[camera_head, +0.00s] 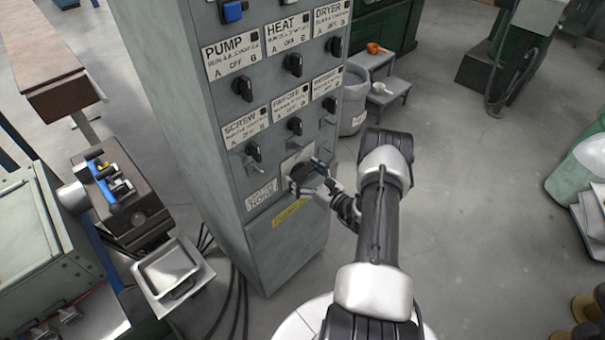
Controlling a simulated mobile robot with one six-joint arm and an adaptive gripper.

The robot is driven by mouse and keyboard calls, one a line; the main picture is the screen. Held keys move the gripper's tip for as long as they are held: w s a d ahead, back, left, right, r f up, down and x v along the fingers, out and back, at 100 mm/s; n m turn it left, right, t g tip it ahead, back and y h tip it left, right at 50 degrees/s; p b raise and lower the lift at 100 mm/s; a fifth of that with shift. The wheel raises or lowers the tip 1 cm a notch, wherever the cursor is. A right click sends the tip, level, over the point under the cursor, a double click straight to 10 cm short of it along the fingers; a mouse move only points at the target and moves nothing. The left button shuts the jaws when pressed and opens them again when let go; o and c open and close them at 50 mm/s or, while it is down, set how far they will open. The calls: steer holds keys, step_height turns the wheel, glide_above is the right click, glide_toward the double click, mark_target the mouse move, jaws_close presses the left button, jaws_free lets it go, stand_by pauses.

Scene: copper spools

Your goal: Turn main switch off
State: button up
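A tall grey control cabinet (190,130) stands in the middle of the view, with rows of black rotary switches and white labels. My gripper (313,181) is at the lower part of its front panel, below the bottom row of small switches. It is at or very close to a white plate (297,158) there. Dark shapes at the fingertips blend together, so I cannot tell finger from switch knob, or whether the fingers are closed on it. The main switch is not clearly seen; my gripper covers that spot. A white label (261,195) to the lower left is too small to read.
Small switches, such as the SCREW switch (254,152), sit just above my gripper. A yellow label (289,213) is below. A machine with a metal tray (168,268) stands left of the cabinet. A grey bin (353,105) is behind.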

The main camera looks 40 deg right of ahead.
steer(key=c, duration=0.7)
steer(key=shift+n, duration=0.3)
steer(key=n+b, duration=0.2)
steer(key=n, duration=0.1)
steer(key=n+b, duration=0.2)
steer(key=n, duration=0.1)
steer(key=shift+a+f, duration=0.15)
steer(key=shift+f, duration=0.05)
steer(key=n+b, duration=0.3)
steer(key=n, duration=0.2)
steer(key=shift+a+f+n, duration=0.1)
steer(key=shift+n, duration=0.2)
steer(key=n+b, duration=0.4)
steer(key=n, duration=0.1)
steer(key=shift+n+b, duration=0.3)
steer(key=shift+b, duration=0.05)
steer(key=shift+n, duration=0.3)
steer(key=o, duration=1.1)
steer(key=shift+c, duration=0.2)
